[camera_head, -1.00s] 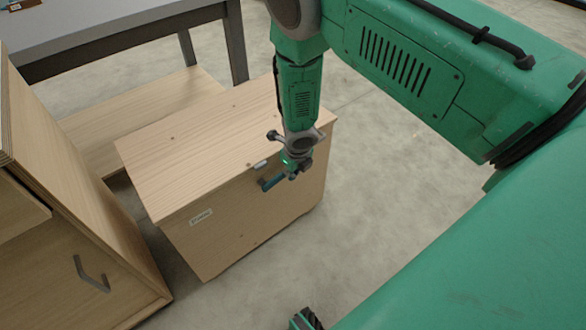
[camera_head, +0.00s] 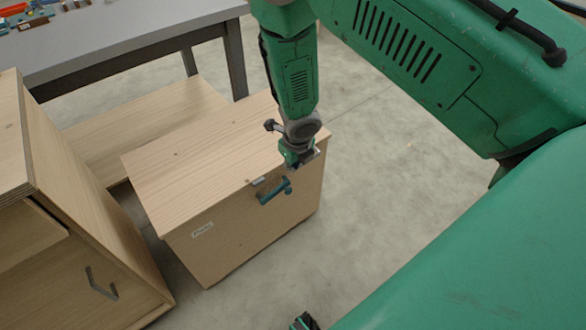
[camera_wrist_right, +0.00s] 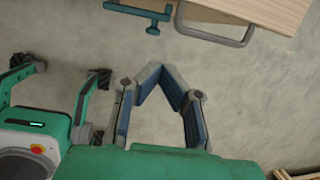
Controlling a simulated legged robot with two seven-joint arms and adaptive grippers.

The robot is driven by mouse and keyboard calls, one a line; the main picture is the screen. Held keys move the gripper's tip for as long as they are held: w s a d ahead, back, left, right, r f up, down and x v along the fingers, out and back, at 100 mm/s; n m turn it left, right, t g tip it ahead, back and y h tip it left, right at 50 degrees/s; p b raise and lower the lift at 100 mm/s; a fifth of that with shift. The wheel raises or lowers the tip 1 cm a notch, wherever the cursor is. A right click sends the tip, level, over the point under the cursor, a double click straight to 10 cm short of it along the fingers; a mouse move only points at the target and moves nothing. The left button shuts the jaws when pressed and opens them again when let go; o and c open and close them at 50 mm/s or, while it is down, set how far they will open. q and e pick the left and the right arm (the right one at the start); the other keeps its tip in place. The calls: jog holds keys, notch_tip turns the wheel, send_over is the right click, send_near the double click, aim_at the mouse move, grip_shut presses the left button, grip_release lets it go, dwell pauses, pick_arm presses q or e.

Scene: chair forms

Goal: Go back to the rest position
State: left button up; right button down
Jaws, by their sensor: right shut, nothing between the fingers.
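My right gripper (camera_head: 297,158) hangs at the end of the green arm, just above the front edge of a wooden box (camera_head: 175,165) in the head view. In the right wrist view, the right gripper (camera_wrist_right: 160,70) has its fingers bent together, with nothing between them and bare floor beyond. A teal bar (camera_head: 275,192) shows at the box's front, just below the gripper; I cannot tell how it is fixed. A teal bar (camera_wrist_right: 140,12) also shows at the top of the wrist view. My left gripper is not in view.
A wooden cabinet (camera_head: 70,240) with a grey handle stands at left. A grey table (camera_head: 130,30) with small items is behind it. Bare concrete floor (camera_head: 375,180) is free right of the box. A grey handle (camera_wrist_right: 218,38) shows in the wrist view.

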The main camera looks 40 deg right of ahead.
jog(key=s+a+n+g+p, duration=0.1)
jog(key=s+a+n, duration=0.1)
jog(key=s+n, duration=1.2)
jog(key=s+a+f+n+y+p, duration=0.1)
jog(key=s+a+n, duration=0.1)
jog(key=s+n, duration=1.2)
jog(key=n, duration=0.7)
jog(key=shift+s+n+g, duration=0.25)
jog(key=shift+n+g, duration=0.05)
jog(key=shift+g, duration=0.1)
jog(key=shift+w+f, duration=0.1)
